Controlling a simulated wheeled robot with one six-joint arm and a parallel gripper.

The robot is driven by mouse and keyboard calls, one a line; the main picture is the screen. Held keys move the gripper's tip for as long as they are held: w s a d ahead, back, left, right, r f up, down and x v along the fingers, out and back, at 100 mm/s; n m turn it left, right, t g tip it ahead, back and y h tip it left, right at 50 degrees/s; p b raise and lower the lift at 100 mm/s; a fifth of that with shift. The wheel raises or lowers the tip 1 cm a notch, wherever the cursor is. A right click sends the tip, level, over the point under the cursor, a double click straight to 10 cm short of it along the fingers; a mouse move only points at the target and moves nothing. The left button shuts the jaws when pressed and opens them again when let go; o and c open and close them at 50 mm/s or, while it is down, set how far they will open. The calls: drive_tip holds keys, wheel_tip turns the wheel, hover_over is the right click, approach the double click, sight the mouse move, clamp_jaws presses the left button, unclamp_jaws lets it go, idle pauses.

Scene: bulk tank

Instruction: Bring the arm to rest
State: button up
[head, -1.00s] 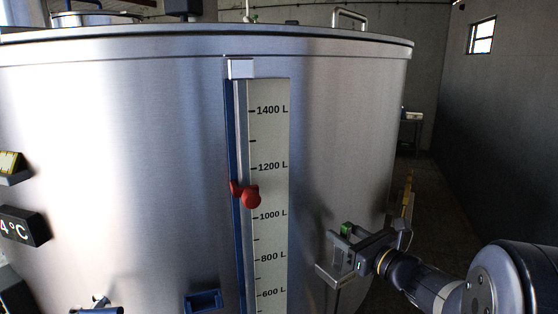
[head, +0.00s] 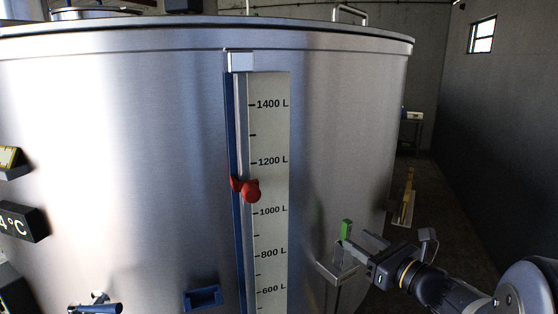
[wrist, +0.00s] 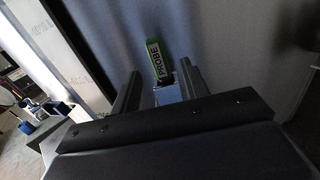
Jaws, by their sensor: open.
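My gripper (head: 362,243) is at the lower right of the tank in the head view, its two fingers pointing left toward the tank wall. The fingers are apart with nothing gripped between them. A green probe handle (head: 346,229) stands upright just beyond the fingertips. In the wrist view the green handle, lettered "PROBE" (wrist: 156,60), shows between and beyond the two dark fingers (wrist: 159,72). Below it is a small metallic holder (wrist: 168,96) at the tank wall, partly hidden by my gripper.
The steel tank (head: 150,130) fills most of the view. Its level scale (head: 270,140) has a red marker (head: 251,190). A metal bracket (head: 330,274) sticks out below the probe. Blue-handled fittings (head: 95,308) are at lower left. Dark floor lies right of the tank.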

sight(349, 234)
drive_tip(key=v, duration=0.6)
drive_tip(key=x, duration=1.1)
drive_tip(key=shift+a+p, duration=0.15)
drive_tip(key=shift+p, duration=0.25)
wheel_tip(349, 234, up, 7)
drive_tip(key=p, duration=0.6)
drive_tip(key=shift+s+f, duration=0.1)
drive_tip(key=shift+f, duration=0.05)
